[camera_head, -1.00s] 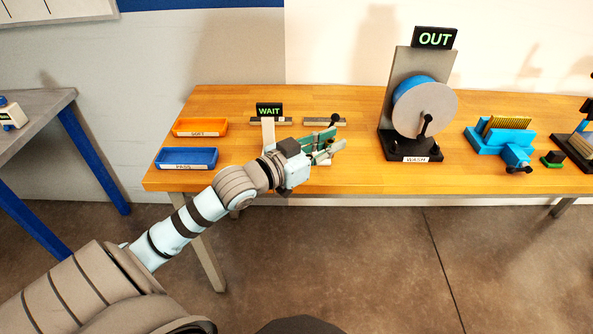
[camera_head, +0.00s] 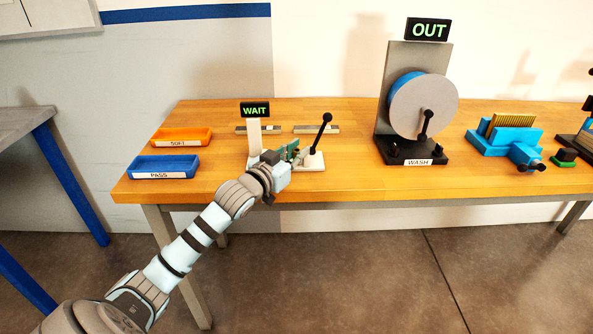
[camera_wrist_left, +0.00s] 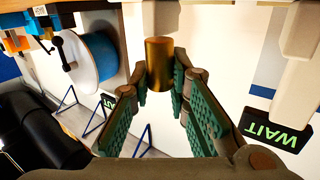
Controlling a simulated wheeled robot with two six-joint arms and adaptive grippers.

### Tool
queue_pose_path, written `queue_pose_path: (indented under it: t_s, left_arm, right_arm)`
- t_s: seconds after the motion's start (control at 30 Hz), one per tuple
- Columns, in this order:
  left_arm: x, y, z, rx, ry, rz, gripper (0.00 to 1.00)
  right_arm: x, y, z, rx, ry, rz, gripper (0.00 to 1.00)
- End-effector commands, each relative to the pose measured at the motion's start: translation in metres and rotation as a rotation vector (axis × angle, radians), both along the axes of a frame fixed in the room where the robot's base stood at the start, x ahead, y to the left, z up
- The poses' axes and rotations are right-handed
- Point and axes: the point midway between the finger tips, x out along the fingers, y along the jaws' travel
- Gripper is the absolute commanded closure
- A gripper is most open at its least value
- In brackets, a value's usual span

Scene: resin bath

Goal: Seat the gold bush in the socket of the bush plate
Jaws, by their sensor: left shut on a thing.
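The gold bush (camera_wrist_left: 159,63) is a short upright cylinder between the green-padded fingertips of my left gripper (camera_wrist_left: 160,82) in the left wrist view. The gripper is shut on it. In the head view my left gripper (camera_head: 293,153) is over the pale base plate (camera_head: 312,166) of the WAIT station, between its sign post and a black-knobbed lever. The bush cannot be made out there, hidden by my gripper. I cannot tell the bush plate's socket in either view. My right gripper is not in view.
The WAIT sign (camera_head: 255,109) stands on a pale post close beside my gripper; the black lever (camera_head: 321,133) rises to its right. Orange (camera_head: 181,137) and blue (camera_head: 164,167) trays lie left. The WASH drum (camera_head: 423,102) stands right, with clear tabletop between.

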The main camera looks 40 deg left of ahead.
Motion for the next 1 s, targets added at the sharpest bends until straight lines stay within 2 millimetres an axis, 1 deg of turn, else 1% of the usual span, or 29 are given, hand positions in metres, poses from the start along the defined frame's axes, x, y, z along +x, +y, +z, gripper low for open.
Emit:
queue_pose_path:
  t_s: [0.03,0.1,0.13,0.2,0.4,0.5,0.53,0.63,0.9,1.0]
  left_arm:
    - [0.000,0.000,-0.017,-0.002,0.004,0.001,1.00]
    - [0.000,0.000,-0.032,-0.003,0.003,0.000,1.00]
    - [0.000,0.000,-0.036,-0.003,0.003,0.000,1.00]
    - [0.000,0.000,-0.039,-0.001,0.002,0.000,1.00]
    - [0.000,0.000,-0.037,-0.001,0.001,0.000,1.00]
    - [0.000,0.000,-0.040,-0.001,0.001,0.000,1.00]
    - [0.000,0.000,-0.040,-0.001,0.001,0.000,0.81]
    - [0.000,0.000,-0.039,-0.001,0.001,0.000,0.65]
    - [0.000,0.000,-0.039,-0.001,0.001,0.000,0.64]
    - [-0.001,0.000,-0.036,0.000,0.001,0.000,0.64]
  right_arm:
    - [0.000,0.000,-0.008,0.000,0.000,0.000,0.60]
    - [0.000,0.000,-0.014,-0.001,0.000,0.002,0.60]
    - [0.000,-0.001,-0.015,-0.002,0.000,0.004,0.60]
    - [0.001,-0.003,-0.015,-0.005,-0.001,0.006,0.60]
    - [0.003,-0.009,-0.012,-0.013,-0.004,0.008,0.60]
    - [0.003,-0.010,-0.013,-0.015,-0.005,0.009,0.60]
    - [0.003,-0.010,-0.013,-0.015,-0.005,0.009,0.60]
    - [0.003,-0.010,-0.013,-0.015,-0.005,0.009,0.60]
    - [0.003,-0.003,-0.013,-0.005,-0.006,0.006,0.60]
    - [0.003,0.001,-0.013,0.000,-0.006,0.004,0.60]
